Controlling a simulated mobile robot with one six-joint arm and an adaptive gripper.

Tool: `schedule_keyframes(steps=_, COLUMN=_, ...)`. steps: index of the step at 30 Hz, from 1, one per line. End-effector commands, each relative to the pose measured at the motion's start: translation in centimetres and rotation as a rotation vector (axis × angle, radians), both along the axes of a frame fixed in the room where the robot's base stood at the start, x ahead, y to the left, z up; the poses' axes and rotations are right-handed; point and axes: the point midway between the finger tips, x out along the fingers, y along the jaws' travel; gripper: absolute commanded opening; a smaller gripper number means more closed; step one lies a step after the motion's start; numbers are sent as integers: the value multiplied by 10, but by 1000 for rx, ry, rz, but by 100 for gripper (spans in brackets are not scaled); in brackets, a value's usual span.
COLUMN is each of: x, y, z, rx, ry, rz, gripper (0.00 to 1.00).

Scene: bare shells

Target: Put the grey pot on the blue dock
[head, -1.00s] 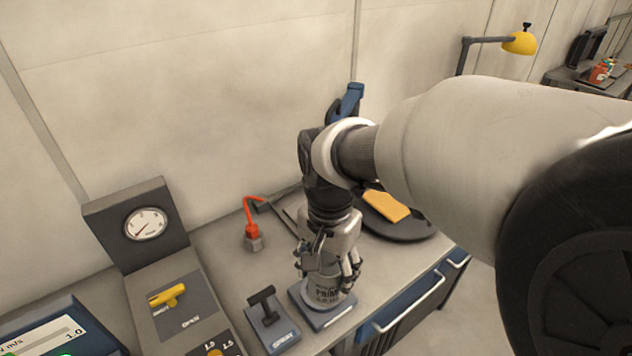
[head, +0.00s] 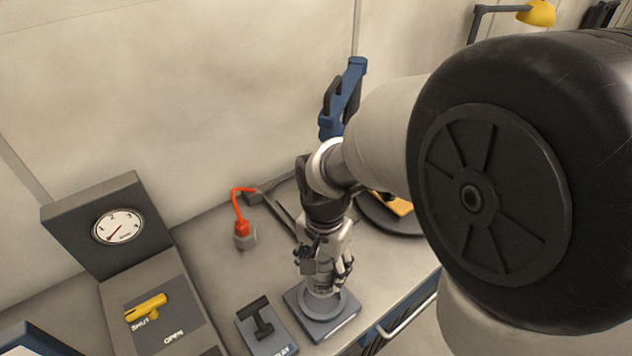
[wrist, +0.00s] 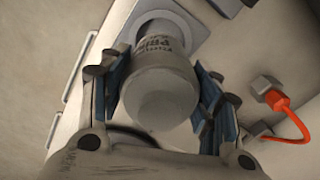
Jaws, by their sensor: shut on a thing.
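The grey pot (wrist: 160,80) is between the fingers of my gripper (head: 325,272), shut on it. In the wrist view its plain round end faces the camera and dark lettering shows on its side. In the head view a small part of the pot (head: 322,285) shows below the fingers. The blue dock (head: 340,327), a square base with a grey ring, is directly beneath the pot. The ring's near side is visible in front of the pot. I cannot tell whether the pot touches the dock or hangs just above it.
A black T-handle on a small base (head: 262,318) stands close left of the dock. Farther left is a panel with a gauge (head: 118,227) and a yellow lever (head: 146,307). A red hose on a grey block (head: 243,230) is behind. A dark round plate (head: 385,215) lies back right.

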Motion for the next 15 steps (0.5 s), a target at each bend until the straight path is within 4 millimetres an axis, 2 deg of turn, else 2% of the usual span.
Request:
schedule_keyframes(steps=1, x=-1, y=0, z=-15, rx=-1, ry=3, rz=0, gripper=23)
schedule_keyframes(steps=3, x=0, y=0, z=-26, rx=0, ry=1, rz=0, gripper=23)
schedule_keyframes(steps=11, x=0, y=0, z=-43, rx=0, ry=0, rz=0, gripper=23)
schedule_keyframes(steps=15, x=-1, y=0, z=-65, rx=-1, ry=3, rz=0, gripper=23)
